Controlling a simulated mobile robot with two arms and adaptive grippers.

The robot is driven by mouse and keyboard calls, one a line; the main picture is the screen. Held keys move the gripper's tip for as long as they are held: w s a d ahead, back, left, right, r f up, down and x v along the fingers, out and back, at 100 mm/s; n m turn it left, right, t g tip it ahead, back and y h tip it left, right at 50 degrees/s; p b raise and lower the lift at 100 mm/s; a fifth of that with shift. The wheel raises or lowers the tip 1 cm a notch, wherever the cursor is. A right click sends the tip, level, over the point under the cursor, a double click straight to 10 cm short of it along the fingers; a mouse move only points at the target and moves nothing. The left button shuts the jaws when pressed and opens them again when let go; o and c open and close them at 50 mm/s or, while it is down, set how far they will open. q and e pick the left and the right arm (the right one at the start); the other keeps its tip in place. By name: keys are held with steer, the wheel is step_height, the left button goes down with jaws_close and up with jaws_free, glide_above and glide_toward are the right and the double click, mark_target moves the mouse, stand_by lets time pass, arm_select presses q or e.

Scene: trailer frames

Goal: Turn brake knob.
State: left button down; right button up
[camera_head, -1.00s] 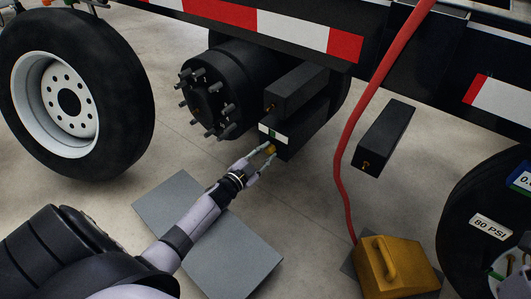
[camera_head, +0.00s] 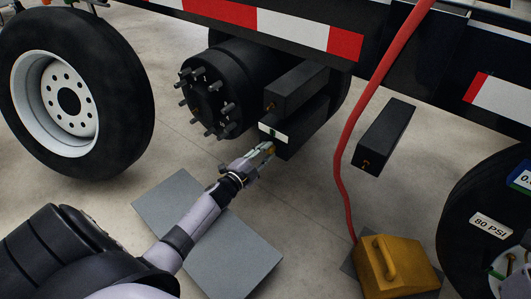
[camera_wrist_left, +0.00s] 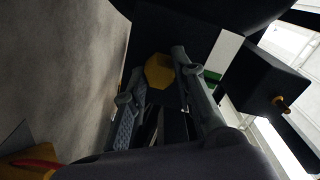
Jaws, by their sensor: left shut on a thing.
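The brake knob (camera_wrist_left: 159,71) is yellow and faceted. It sits on the front of a black box (camera_head: 308,122) under the trailer frame, below a white label (camera_head: 274,133). My left gripper (camera_head: 267,148) is shut on the knob, its fingers on either side of it. In the head view the fingers hide much of the knob. The left wrist view shows the knob between the finger ends. My right gripper is not in view.
A second black box (camera_head: 297,87) is just above, and a studded wheel hub (camera_head: 208,104) is to the left. A red hose (camera_head: 343,180) hangs to the right. A yellow wheel chock (camera_head: 391,266) and a grey plate (camera_head: 235,262) are on the floor.

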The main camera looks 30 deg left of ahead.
arm_select(q)
steer(key=c, duration=1.3)
jaws_free()
steer(key=s, duration=0.8)
steer(key=s+a, duration=0.1)
steer(key=s, duration=0.3)
steer(key=shift+d, duration=0.1)
